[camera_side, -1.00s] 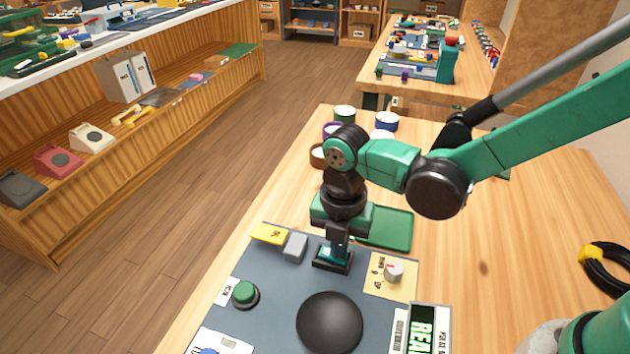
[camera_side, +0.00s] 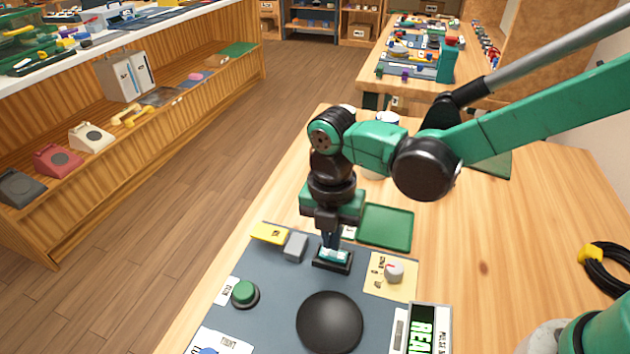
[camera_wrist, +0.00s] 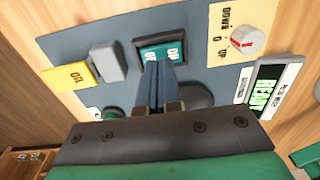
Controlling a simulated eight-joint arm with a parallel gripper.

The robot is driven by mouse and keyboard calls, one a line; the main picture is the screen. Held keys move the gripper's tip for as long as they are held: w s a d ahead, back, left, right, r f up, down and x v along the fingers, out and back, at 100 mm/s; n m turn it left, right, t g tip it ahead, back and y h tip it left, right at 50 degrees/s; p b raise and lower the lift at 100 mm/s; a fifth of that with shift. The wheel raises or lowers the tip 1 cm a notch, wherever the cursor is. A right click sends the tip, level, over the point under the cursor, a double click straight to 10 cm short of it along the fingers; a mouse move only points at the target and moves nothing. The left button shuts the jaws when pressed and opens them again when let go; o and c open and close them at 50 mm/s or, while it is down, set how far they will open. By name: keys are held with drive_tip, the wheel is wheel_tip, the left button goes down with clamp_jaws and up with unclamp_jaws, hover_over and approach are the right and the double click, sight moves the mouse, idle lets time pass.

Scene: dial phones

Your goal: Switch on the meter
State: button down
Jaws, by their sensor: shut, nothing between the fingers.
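The teal rocker switch (camera_side: 333,259) sits in a black frame on the dark blue-grey panel (camera_side: 270,300). In the wrist view the rocker (camera_wrist: 158,50) carries white ON and OFF lettering; which side is pressed down I cannot tell. The meter (camera_side: 428,328) stands at the panel's right front edge; in the wrist view its green display (camera_wrist: 264,90) reads READY. My gripper (camera_side: 331,246) points down, shut and empty, at the switch. In the wrist view its fingertips (camera_wrist: 151,68) overlap the switch's near edge; whether they touch it I cannot tell.
A knob (camera_side: 393,270) on a cream plate is right of the switch. A grey block (camera_side: 295,246) and a yellow tag (camera_side: 270,234) are left. A green button (camera_side: 244,293) and black dome (camera_side: 330,322) lie nearer. A green tray (camera_side: 386,228) lies behind.

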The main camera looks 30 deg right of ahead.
wheel_tip(320, 180, up, 12)
drive_tip(key=shift+d+r, duration=0.15)
drive_tip(key=shift+d, duration=0.1)
drive_tip(key=shift+s, duration=0.1)
drive_tip(key=s+d+f+m+t, duration=0.15)
drive_tip(key=d+m+t, duration=0.25)
drive_tip(key=d+m, duration=0.65)
drive_tip(key=s+d+f+m+t, duration=0.1)
drive_tip(key=s+d+m+t, duration=0.3)
drive_tip(key=m, duration=1.2)
wheel_tip(320, 180, up, 2)
drive_tip(key=r+n+g, duration=0.1)
drive_tip(key=n+g, duration=0.6)
drive_tip(key=n, duration=2)
hover_over(342, 258)
drive_tip(key=shift+m, duration=0.25)
wheel_tip(342, 258, down, 14)
drive_tip(key=shift+w+f, duration=0.1)
drive_tip(key=shift+f, duration=0.1)
